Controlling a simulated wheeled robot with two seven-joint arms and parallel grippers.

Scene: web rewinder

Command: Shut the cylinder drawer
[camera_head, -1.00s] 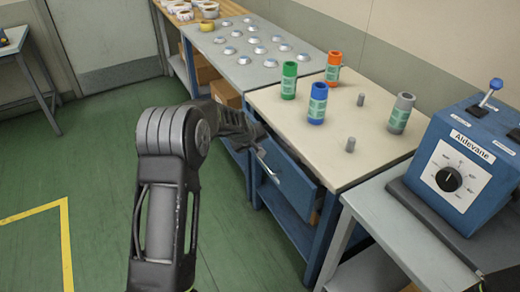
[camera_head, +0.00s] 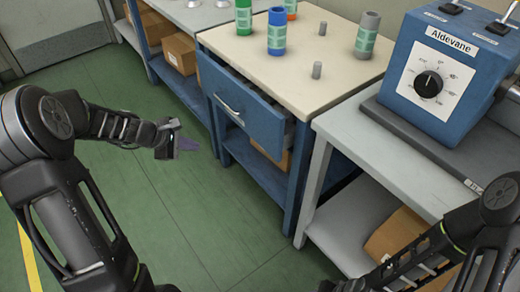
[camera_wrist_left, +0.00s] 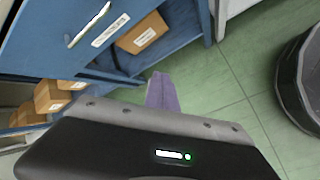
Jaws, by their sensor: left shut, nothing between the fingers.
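The cylinder drawer (camera_head: 250,122) is blue with a silver bar handle (camera_head: 228,104). It stands partly pulled out from under the beige top of the blue bench, with a dark gap above its front. In the left wrist view its handle (camera_wrist_left: 88,25) shows at the upper left. My left gripper (camera_head: 188,146) is left of the drawer front and apart from it, over the green floor. Its purple fingers (camera_wrist_left: 162,92) are shut and empty. My right arm comes in at the lower right; its gripper is out of view.
Green (camera_head: 243,14), blue (camera_head: 277,32) and grey (camera_head: 367,35) cylinders and grey pegs stand on the bench top (camera_head: 300,75). A blue control box (camera_head: 440,75) sits on the grey table at right. Cardboard boxes lie on lower shelves. The floor before the drawer is clear.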

